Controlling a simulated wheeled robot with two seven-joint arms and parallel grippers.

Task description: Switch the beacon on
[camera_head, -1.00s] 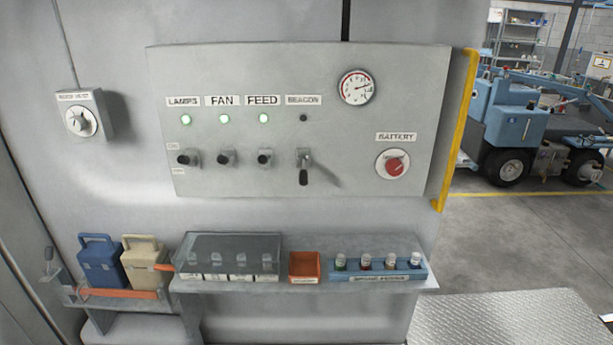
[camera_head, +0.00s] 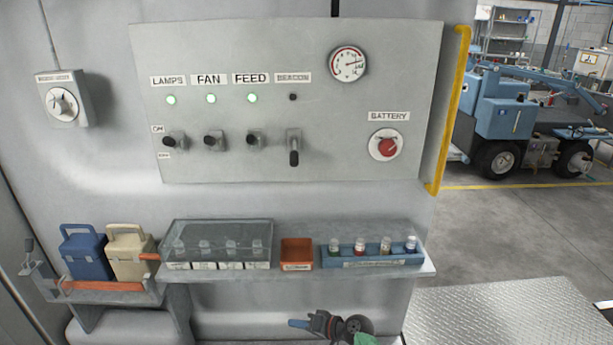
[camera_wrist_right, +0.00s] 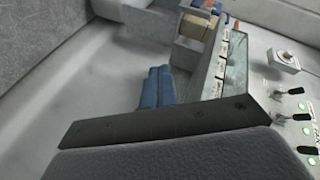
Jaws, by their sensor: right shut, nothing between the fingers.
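The beacon switch (camera_head: 293,148) is the rightmost of the panel's row of toggles, and its dark lever hangs down. The beacon lamp (camera_head: 292,97) above it is dark. The lamps, fan and feed switches beside it have levers that sit higher, and their lamps glow green. My right gripper (camera_head: 298,323) is low at the bottom of the head view, below the shelf and well away from the panel. Its blue fingers (camera_wrist_right: 157,88) are together and empty in the right wrist view. My left gripper is not in view.
A shelf (camera_head: 300,272) juts out below the panel, carrying a clear-covered box (camera_head: 215,240), an orange bin (camera_head: 297,254) and a blue vial rack (camera_head: 375,256). A red battery knob (camera_head: 387,146) is right of the switches. The space before the toggles is clear.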

